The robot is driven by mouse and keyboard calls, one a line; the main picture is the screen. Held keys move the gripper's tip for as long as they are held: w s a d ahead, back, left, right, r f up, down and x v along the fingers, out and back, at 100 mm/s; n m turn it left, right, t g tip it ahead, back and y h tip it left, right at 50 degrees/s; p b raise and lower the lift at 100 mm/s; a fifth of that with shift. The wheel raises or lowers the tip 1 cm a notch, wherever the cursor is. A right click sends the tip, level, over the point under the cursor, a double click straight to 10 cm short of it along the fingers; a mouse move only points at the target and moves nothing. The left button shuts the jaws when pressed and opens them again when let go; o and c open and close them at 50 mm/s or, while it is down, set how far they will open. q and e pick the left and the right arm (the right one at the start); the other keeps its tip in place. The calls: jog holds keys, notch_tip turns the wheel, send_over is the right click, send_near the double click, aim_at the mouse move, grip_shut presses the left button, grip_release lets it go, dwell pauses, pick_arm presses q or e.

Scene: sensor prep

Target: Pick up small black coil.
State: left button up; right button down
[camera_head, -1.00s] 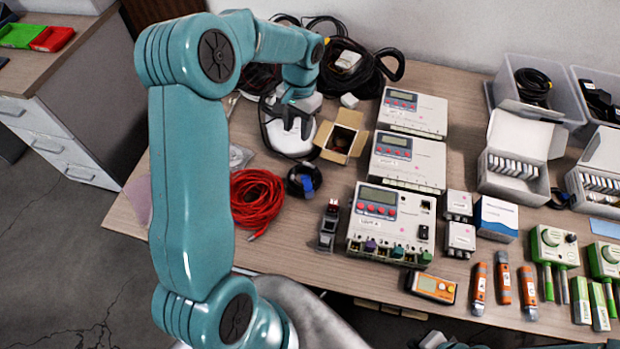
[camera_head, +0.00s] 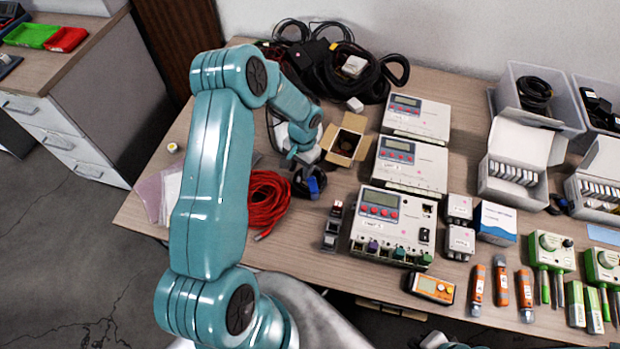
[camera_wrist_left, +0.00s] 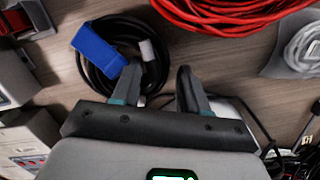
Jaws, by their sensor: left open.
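My left gripper (camera_head: 294,153) is just behind the coil in the head view. Contact cannot be told.
A red cable bundle (camera_head: 266,200) lies left of the coil, and an open cardboard box (camera_head: 361,152) stands behind it to the right. Grey meters (camera_head: 375,243) fill the table's middle. A large black cable pile (camera_head: 345,82) lies at the back.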

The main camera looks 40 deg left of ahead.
pick_arm(q)
jog(key=shift+s+d+r, duration=0.1)
jog(key=shift+s+r, duration=0.1)
jog(key=shift+w+f, duration=0.15)
grip_shut()
